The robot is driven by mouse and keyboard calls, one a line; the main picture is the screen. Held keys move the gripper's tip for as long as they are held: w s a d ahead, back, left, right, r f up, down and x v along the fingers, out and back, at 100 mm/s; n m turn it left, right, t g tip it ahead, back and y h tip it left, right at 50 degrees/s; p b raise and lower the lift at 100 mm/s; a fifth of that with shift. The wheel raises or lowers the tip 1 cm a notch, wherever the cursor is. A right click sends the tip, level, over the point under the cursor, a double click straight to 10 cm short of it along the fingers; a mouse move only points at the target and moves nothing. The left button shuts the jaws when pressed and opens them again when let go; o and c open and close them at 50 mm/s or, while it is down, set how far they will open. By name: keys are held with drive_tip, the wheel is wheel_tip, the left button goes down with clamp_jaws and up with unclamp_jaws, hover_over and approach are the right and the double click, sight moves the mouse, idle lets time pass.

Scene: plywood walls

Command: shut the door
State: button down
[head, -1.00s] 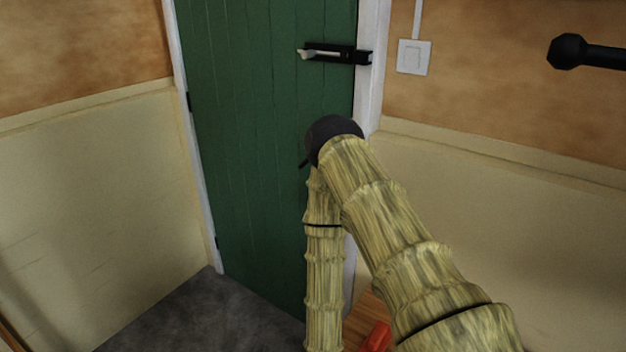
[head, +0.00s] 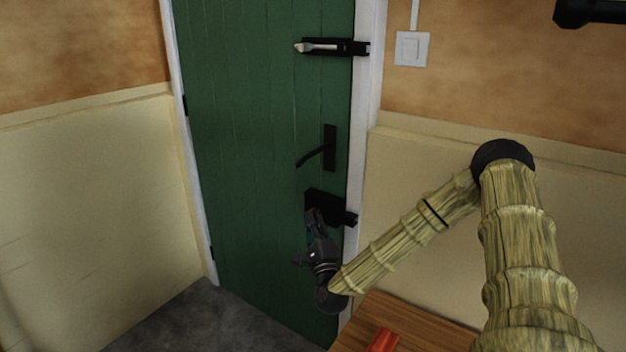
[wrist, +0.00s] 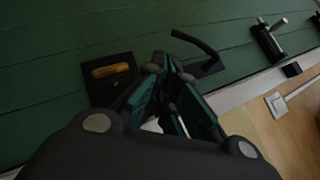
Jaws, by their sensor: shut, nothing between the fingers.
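The green door (head: 255,130) stands in its white frame, its right edge lying along the right post (head: 367,120) with no clear gap; I cannot tell if it is fully flush. A black lever handle (head: 328,150) is on its right side. Above is a black bolt (head: 330,47) with a pale handle, reaching to the post. Below is a black lock box (head: 330,207). My gripper (head: 315,220) is shut and empty, just in front of the lock box; I cannot tell if they touch. The wrist view shows my fingertips (wrist: 166,68) beside a plate with a brass-coloured knob (wrist: 110,71).
A wooden surface (head: 400,330) with a red object (head: 383,341) is at the bottom, below my arm. A light switch (head: 411,48) is on the right wall. Grey floor (head: 205,325) is clear at the lower left.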

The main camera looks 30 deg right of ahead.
drive_tip(key=shift+w+d+r+m+h+p, duration=0.25)
drive_tip(key=shift+w+d+r+m+h, duration=0.2)
drive_tip(key=shift+w+d+r, duration=0.9)
drive_tip(key=shift+w+d+r+m+h+p, duration=0.35)
drive_tip(key=shift+w+d+r, duration=0.25)
drive_tip(key=shift+w+r, duration=1.3)
drive_tip(key=shift+w+d+r+m+h+p, duration=0.2)
drive_tip(key=shift+w+d+r+m+h, duration=0.3)
drive_tip(key=shift+w+d+r, duration=0.85)
drive_tip(key=shift+w+a+r+b, duration=0.25)
drive_tip(key=shift+a+b, duration=0.15)
drive_tip(key=shift+b, duration=0.6)
drive_tip(key=shift+m+h+b, duration=0.3)
drive_tip(key=shift+b, duration=0.05)
